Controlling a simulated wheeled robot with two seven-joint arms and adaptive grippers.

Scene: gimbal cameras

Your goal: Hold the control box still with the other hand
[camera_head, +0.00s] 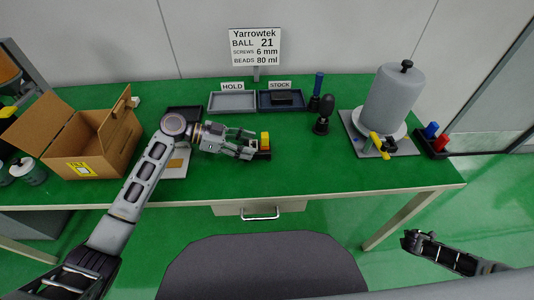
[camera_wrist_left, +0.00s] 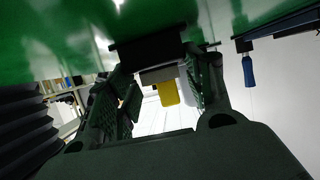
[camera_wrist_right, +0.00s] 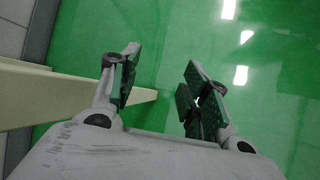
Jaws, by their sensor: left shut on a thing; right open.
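A small box with a yellow top and a dark base (camera_head: 265,138), which I take to be the control box, sits near the front middle of the green table. My left gripper (camera_head: 253,146) reaches it from the left and is shut on it. In the left wrist view its yellow part (camera_wrist_left: 168,93) and a dark block (camera_wrist_left: 148,52) show between the fingers. The fingers hide part of the box. My right gripper (camera_head: 411,239) is off the table at the lower right. It is open and empty over the green floor, as the right wrist view (camera_wrist_right: 158,85) shows.
Grey HOLD (camera_head: 232,102) and dark STOCK (camera_head: 270,104) trays stand at the back. A grey dome (camera_head: 390,100) with a yellow handle (camera_head: 377,143) stands right. An open cardboard box (camera_head: 95,150) is at left. The table's front middle-right is clear.

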